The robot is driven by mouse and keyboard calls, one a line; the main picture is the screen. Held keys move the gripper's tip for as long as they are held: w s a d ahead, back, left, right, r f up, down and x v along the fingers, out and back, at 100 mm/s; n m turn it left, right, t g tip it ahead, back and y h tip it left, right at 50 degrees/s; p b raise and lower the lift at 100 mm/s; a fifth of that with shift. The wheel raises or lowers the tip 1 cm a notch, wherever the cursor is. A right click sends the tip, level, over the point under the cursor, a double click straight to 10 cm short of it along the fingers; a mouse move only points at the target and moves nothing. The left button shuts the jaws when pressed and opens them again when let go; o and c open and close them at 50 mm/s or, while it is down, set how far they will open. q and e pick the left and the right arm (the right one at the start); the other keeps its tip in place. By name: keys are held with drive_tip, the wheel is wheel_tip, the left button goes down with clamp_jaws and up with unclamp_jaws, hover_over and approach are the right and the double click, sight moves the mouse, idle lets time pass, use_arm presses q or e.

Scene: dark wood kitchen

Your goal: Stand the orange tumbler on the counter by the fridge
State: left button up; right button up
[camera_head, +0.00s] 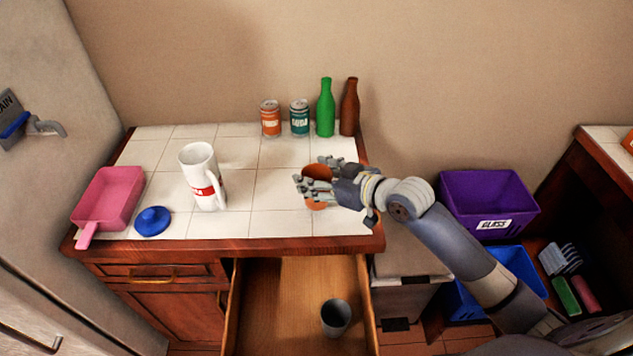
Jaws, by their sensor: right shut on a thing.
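The orange tumbler (317,173) is between the fingers of my right gripper (314,186), at the right part of the white tiled counter (255,215). Its open top faces up and it looks upright. The fingers hide its middle, and its lower part shows below them. I cannot tell whether its base touches the tiles. The fridge seems to be the pale grey surface (60,110) at the left edge of the counter. My left gripper is not in view.
On the counter are a pink pan (108,198), a blue lid (152,221) and a white pitcher (203,175). Two cans (270,118) and two bottles (325,108) stand at the back. The drawer below is open with a dark cup (336,317) inside. A purple bin (487,205) stands right.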

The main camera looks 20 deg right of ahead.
drive_tip(key=shift+w+f, duration=0.1)
drive_tip(key=shift+w, duration=0.15)
wheel_tip(320, 180, down, 2)
drive_tip(key=shift+f+p, duration=0.1)
drive_tip(key=shift+p, duration=0.25)
drive_tip(key=shift+s+f, duration=0.1)
drive_tip(key=shift+f, duration=0.7)
drive_tip(key=o, duration=1.1)
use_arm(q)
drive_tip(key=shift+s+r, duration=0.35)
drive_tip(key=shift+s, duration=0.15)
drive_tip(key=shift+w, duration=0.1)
